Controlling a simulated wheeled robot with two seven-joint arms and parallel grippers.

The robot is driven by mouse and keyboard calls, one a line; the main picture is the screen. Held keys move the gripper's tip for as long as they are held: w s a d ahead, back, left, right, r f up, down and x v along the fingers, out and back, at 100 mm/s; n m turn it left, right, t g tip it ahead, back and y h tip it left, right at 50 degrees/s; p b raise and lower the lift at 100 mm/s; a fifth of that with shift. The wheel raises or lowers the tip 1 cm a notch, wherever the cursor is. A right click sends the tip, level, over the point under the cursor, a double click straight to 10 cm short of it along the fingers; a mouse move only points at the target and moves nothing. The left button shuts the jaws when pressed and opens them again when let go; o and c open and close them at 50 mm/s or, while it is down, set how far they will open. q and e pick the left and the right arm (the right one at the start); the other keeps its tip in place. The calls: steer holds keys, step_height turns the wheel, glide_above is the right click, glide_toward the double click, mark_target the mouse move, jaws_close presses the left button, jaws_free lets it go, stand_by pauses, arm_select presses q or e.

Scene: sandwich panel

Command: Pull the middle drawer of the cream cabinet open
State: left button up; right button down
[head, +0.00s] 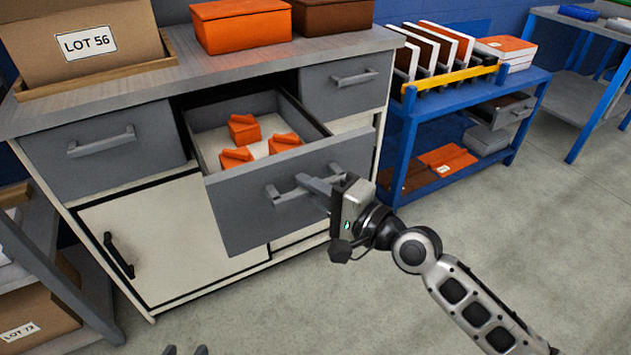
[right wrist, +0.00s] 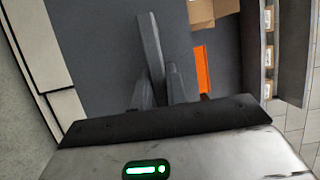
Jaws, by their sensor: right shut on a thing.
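The cream cabinet (head: 165,240) has a grey top and three grey drawers in a row. Its middle drawer (head: 250,205) stands pulled out, and three orange pieces lie inside on a pale bottom. My right gripper (head: 303,187) is shut on the bar handle (head: 284,193) of this drawer. In the right wrist view the fingers (right wrist: 160,85) reach to the handle against the dark grey drawer front; they partly hide it. Only the tips of my left gripper (head: 186,350) show at the bottom edge of the head view, apart and empty, well away from the cabinet.
The left drawer (head: 105,150) and right drawer (head: 345,85) are closed. An open LOT 56 box (head: 90,35), an orange box (head: 240,25) and a brown box (head: 335,15) stand on top. A blue rack (head: 455,110) stands right. Floor in front is clear.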

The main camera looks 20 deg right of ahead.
steer(key=c, duration=1.4)
jaws_free()
arm_select(q)
steer(key=shift+w, duration=0.1)
